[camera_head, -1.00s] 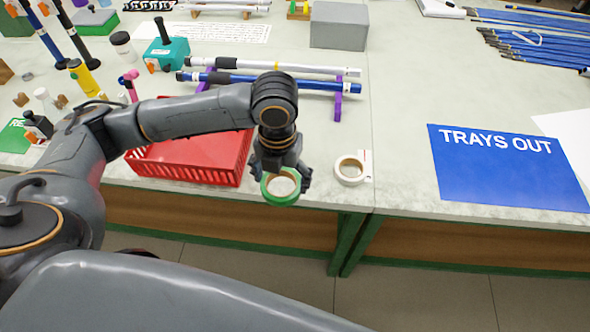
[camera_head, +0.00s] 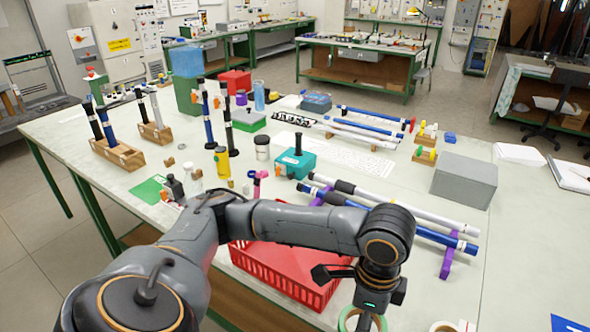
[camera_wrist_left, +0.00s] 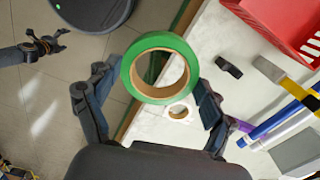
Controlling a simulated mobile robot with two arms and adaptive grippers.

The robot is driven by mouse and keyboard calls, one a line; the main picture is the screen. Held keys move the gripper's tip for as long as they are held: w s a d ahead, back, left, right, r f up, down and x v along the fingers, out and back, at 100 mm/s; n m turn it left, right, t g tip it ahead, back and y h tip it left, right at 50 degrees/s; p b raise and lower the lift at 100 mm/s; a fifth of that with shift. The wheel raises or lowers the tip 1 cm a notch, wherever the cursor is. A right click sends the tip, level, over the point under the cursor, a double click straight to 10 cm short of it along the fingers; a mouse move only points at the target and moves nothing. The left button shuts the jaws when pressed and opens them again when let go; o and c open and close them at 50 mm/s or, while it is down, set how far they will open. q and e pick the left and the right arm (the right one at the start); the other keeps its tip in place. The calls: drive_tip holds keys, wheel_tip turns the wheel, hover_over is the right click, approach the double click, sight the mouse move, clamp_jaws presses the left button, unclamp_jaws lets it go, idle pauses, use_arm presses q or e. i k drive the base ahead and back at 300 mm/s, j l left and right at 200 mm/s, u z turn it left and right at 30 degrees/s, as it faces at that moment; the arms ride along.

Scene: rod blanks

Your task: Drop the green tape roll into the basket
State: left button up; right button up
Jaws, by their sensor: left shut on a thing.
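The green tape roll (camera_head: 348,319) is a green ring with a tan inner core, cut off by the bottom edge of the head view. It shows whole in the left wrist view (camera_wrist_left: 150,42). My left gripper (camera_head: 362,300) is shut on it, with a finger at each side in the wrist view. The red basket (camera_head: 270,258) stands on the table, left of the held roll and partly hidden behind my left arm. My right gripper (camera_wrist_left: 58,42) shows small at the upper left of the wrist view, its fingers apart and empty.
A white tape roll (camera_wrist_left: 180,112) lies on the table near the held roll. Blue and white rods (camera_head: 425,232) rest on purple supports behind the basket. A grey box (camera_head: 465,180) and a teal block (camera_head: 295,164) stand farther back.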

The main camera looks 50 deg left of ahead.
sight(290, 257)
drive_tip(key=u, duration=1.5)
